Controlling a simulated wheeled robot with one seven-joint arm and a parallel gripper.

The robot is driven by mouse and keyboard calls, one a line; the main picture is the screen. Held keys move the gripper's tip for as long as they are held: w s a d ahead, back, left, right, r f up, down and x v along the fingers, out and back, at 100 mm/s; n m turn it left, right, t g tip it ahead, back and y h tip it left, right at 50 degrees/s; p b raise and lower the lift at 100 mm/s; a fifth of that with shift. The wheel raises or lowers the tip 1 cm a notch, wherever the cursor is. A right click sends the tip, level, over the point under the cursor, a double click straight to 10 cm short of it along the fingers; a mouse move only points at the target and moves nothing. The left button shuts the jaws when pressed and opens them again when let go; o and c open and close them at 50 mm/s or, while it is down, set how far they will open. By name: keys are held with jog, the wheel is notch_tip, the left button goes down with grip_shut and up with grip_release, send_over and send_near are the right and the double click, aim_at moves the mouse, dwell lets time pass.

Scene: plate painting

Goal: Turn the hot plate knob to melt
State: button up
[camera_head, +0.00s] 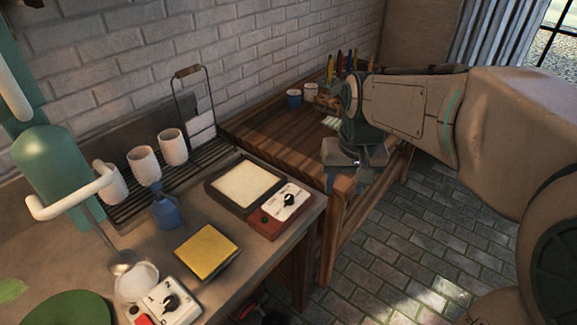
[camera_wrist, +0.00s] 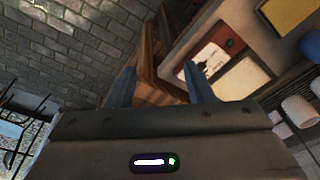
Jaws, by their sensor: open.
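The hot plate (camera_head: 217,194) has a pale top in a dark frame and lies near the right end of the grey counter. Its red-brown control box (camera_head: 263,228) sits at its front right, with a black knob (camera_head: 289,199) on a white dial face. The dial markings are too small to read. In the wrist view the white dial face (camera_wrist: 206,59) shows beyond the right finger, with the pale hot plate top (camera_wrist: 242,80) beside it. My gripper (camera_head: 358,190) is open and empty, to the right of the knob and apart from it. Its two blue fingers (camera_wrist: 160,82) stand wide apart.
A second white knob box (camera_head: 177,308) stands at the counter's front left. A yellow block (camera_head: 207,250), a blue bottle (camera_head: 167,211) and several white cups (camera_head: 143,162) are on the counter. A wooden table (camera_head: 270,133) stands behind my gripper. Tiled floor lies at right.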

jog(key=w+a+f+g, duration=0.1)
jog(key=w+a+f, duration=0.1)
jog(key=w+a, duration=0.55)
jog(key=n, duration=0.1)
send_near(289, 196)
jog(key=shift+g, duration=0.3)
jog(key=f, duration=0.9)
jog(key=shift+w+a, duration=0.1)
jog(key=shift+w, duration=0.1)
jog(key=c, duration=1)
